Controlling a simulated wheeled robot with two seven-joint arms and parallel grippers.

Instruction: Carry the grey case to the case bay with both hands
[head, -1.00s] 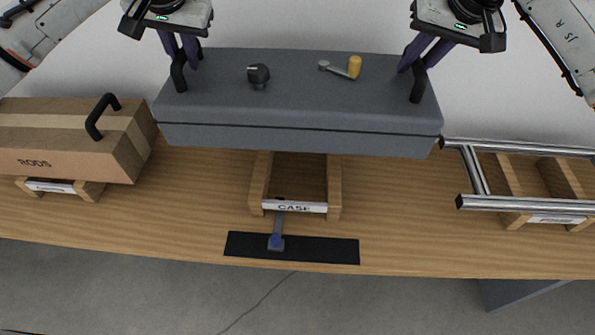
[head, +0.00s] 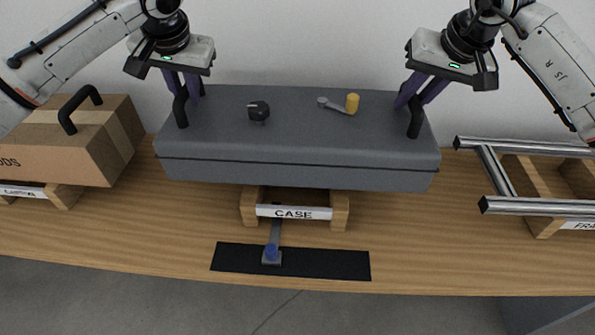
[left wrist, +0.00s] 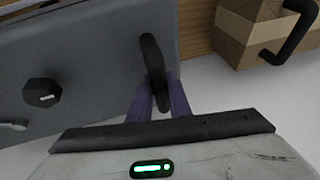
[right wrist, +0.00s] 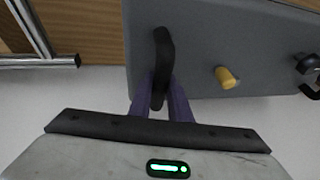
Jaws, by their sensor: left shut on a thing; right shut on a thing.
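The grey case (head: 300,150) hangs level between my two grippers, over the back part of the case bay (head: 294,212). The bay is a wooden cradle with a white CASE label, and the case hides much of it. My left gripper (head: 184,98) is shut on the case's left black handle (left wrist: 153,62). My right gripper (head: 413,100) is shut on the right black handle (right wrist: 163,50). A black knob (head: 259,111) and a yellow-ended lever (head: 351,104) sit on the case top. I cannot tell whether the case touches the cradle.
A cardboard box (head: 75,140) with a black handle sits on a cradle at the left. A metal tube frame (head: 530,207) rests on cradles at the right. A black strip (head: 325,263) with a blue-ended lever (head: 272,253) lies in front of the bay.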

